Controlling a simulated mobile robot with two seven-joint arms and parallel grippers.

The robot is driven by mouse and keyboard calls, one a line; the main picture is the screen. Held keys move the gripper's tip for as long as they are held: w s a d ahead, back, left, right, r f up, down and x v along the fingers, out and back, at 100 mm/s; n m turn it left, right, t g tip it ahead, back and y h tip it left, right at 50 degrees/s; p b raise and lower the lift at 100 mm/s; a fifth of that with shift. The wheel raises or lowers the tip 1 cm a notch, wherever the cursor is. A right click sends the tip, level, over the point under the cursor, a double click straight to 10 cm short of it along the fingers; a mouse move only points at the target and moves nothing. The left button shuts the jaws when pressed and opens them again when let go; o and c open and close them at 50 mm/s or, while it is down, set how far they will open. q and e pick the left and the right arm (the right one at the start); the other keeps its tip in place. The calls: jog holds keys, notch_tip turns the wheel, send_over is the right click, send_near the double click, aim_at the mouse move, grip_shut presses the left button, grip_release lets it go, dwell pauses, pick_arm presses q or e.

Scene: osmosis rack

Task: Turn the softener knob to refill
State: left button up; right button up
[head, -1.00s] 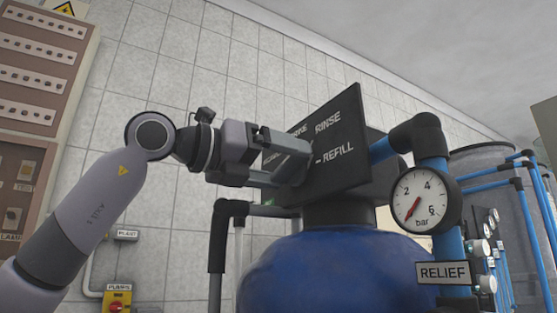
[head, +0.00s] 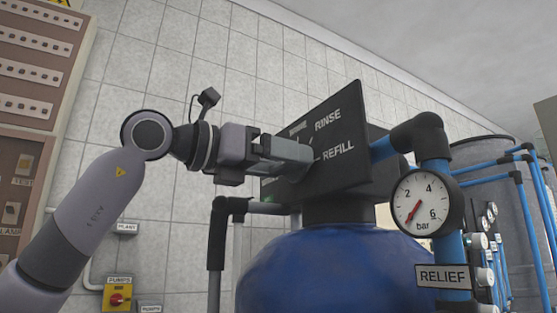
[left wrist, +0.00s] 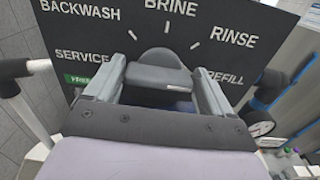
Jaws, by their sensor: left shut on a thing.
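The softener's dark control panel (head: 345,125) carries white labels. In the left wrist view the panel (left wrist: 75,35) reads BACKWASH, BRINE, RINSE, SERVICE and REFILL, with short tick marks around the knob. The grey knob (left wrist: 158,74) sits between the two fingers of my left gripper (left wrist: 158,82), which is shut on it. In the head view my left gripper (head: 290,152) reaches the panel from the left and hides the knob. I cannot tell which label the knob points at. The REFILL label is to the right of the fingers. My right gripper is not in view.
A blue tank (head: 335,270) stands under the panel. A pressure gauge (head: 427,202) and a RELIEF sign (head: 442,276) hang on the blue pipe at right. A dark pipe (head: 217,235) stands left of the tank. A switch cabinet (head: 30,100) is at far left.

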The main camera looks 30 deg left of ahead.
pick_arm(q)
jog(key=o, duration=0.9)
jog(key=b+v, duration=0.1)
jog(key=v, duration=0.6)
